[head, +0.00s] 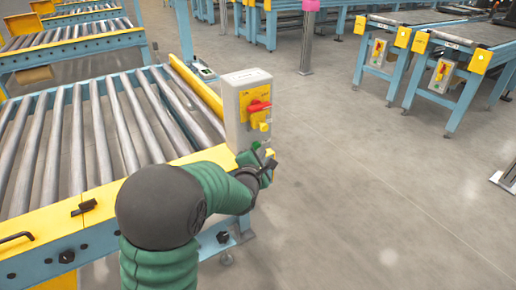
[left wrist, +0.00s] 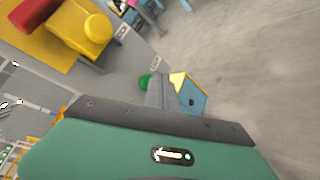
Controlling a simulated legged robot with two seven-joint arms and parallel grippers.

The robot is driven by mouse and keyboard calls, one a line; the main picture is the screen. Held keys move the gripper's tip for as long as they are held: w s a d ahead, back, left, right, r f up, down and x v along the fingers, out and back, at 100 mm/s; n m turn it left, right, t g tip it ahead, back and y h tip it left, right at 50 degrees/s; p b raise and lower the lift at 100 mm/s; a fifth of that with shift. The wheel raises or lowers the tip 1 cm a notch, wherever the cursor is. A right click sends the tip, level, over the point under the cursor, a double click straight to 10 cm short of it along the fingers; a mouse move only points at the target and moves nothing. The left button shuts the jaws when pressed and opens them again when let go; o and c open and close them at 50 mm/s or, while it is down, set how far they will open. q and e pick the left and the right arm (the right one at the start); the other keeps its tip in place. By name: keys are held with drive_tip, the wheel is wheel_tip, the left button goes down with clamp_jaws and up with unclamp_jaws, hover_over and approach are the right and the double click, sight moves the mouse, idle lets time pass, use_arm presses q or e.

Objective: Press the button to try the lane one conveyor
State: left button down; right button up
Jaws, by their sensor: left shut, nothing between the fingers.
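A grey control box (head: 246,98) stands at the corner of the near roller conveyor (head: 140,168). It carries a red rotary switch (head: 258,106) on a yellow plate and a yellow knob (head: 264,127) below. In the left wrist view the red switch (left wrist: 38,14) and yellow knob (left wrist: 94,32) show at the upper left. A green button (left wrist: 145,82) shows there just beside the tip of my left gripper (left wrist: 160,92); I cannot tell whether they touch. In the head view my left gripper (head: 264,166) is at the lower part of the box, shut and empty, hiding part of it. My right gripper is out of view.
More roller conveyors (head: 75,48) stand behind at the left. Two conveyor ends with similar control boxes (head: 441,75) stand at the upper right. A grey post with a pink top (head: 309,8) stands at the back. The floor (head: 385,190) to the right is clear.

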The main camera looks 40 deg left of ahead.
use_arm(q)
drive_tip(key=shift+s+d, duration=0.2)
drive_tip(key=shift+d, duration=0.2)
drive_tip(key=shift+s+d, duration=0.3)
drive_tip(key=shift+d, duration=0.45)
drive_tip(key=shift+s+d, duration=0.35)
drive_tip(key=shift+d, duration=0.45)
drive_tip(key=shift+s+d, duration=0.3)
drive_tip(key=shift+d, duration=0.45)
